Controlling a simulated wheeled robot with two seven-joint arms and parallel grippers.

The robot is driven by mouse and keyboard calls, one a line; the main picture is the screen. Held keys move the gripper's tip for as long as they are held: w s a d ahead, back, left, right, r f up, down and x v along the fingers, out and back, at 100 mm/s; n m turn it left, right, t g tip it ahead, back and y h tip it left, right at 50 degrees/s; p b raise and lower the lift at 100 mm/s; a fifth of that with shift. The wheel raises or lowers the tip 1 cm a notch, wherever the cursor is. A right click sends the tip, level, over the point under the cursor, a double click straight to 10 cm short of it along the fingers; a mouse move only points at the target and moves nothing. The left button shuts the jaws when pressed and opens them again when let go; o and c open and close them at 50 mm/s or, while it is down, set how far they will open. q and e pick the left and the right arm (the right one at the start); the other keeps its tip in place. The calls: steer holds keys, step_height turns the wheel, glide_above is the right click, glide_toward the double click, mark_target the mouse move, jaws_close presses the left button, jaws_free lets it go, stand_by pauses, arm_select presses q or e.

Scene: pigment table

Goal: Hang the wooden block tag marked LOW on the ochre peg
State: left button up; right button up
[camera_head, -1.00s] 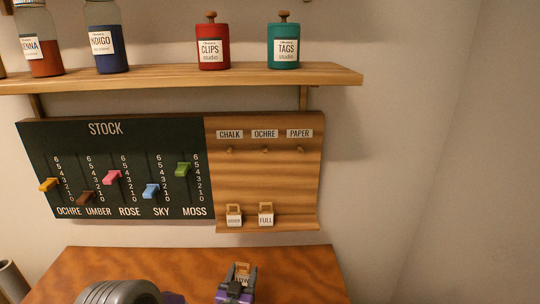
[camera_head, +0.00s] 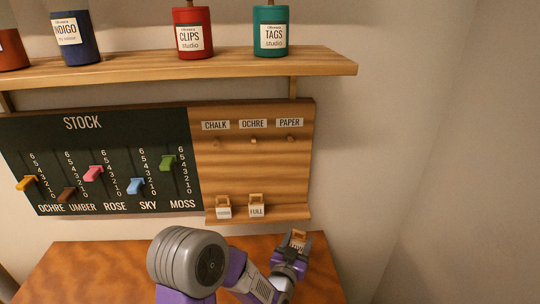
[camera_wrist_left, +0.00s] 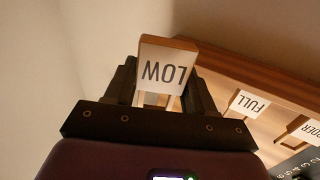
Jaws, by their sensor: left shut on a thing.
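The wooden block tag marked LOW (camera_wrist_left: 165,72) is between the fingers of my left gripper, its label upside down in the left wrist view. In the head view my left gripper (camera_head: 291,252) is shut on this tag (camera_head: 298,239), low in front of the board and right of its ledge. The ochre peg (camera_head: 253,141) is the middle of three pegs, under the OCHRE label (camera_head: 253,124). It shows bare, and the gripper is below it and to the right. My right gripper is not in view.
The tag marked FULL (camera_head: 256,211) and another tag (camera_head: 223,212) stand on the board's bottom ledge. The chalk peg (camera_head: 218,142) and paper peg (camera_head: 290,139) flank the ochre peg. A shelf (camera_head: 180,68) with jars overhangs the board. The STOCK board (camera_head: 120,145) with sliders is left.

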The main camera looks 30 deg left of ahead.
mark_target(250, 145)
arm_select(q)
steer(key=s+a+r+n+g+y+p, duration=0.1)
steer(key=a+r+y+p, duration=0.25)
steer(key=r+p, duration=0.35)
steer(key=s+a+r+n+g+y+p, duration=0.15)
steer(key=a+r+p, duration=0.25)
steer(key=r, duration=0.6)
steer(key=s+a+r+n+y+p, duration=0.1)
steer(key=a+r+y+p, duration=0.25)
steer(key=r+p, duration=0.35)
steer(key=shift+s+a+r+x, duration=0.1)
steer(key=shift+a+x, duration=0.05)
steer(key=shift+x, duration=1.3)
steer(key=shift+s+a+r+x, duration=0.1)
steer(key=shift+a+r+x, duration=0.05)
steer(key=shift+x, duration=1.35)
steer(key=shift+s+a+r+x, duration=0.1)
steer(key=shift+a+x, duration=0.05)
steer(key=shift+x, duration=1.3)
steer(key=shift+w+a+f, duration=0.1)
steer(key=shift+w+f, duration=0.05)
steer(key=shift+f, duration=0.05)
steer(key=shift+b, duration=0.65)
steer(key=shift+f, duration=0.1)
steer(key=shift+a, duration=0.15)
